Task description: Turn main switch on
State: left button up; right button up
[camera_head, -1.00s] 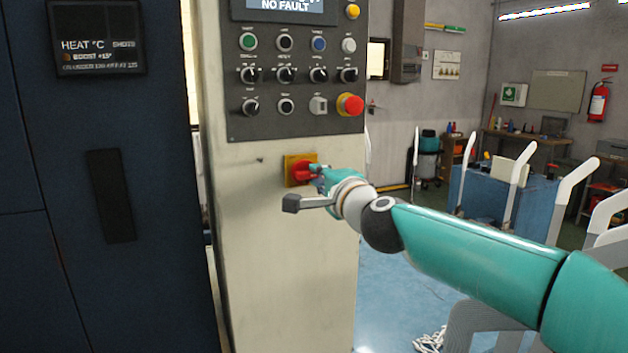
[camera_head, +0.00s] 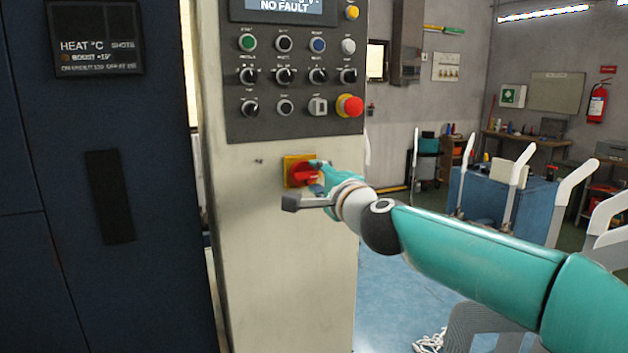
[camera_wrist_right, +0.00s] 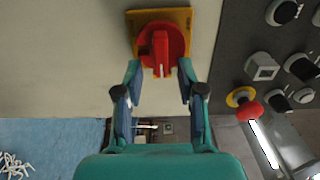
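The main switch is a red rotary knob (camera_head: 299,173) on a yellow square plate (camera_head: 289,160), on the cream cabinet front below the button panel. In the head view its handle bar lies roughly level, pointing right. My right gripper (camera_head: 319,174) is just right of the knob. In the right wrist view the knob (camera_wrist_right: 160,45) is at the top centre, its bar pointing down towards my gripper. My right gripper (camera_wrist_right: 160,84) has its fingers spread, with the tips either side of the knob's lower edge and nothing between them. My left gripper is out of view.
The button panel (camera_head: 265,120) is above the switch, with a red emergency stop (camera_head: 350,106) near its lower right corner. A display at the top reads NO FAULT. A dark blue cabinet (camera_head: 60,270) stands at left. Pale upright forms (camera_head: 513,185) stand at right.

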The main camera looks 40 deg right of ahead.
jog(key=v, duration=1.2)
jog(key=shift+f, duration=0.15)
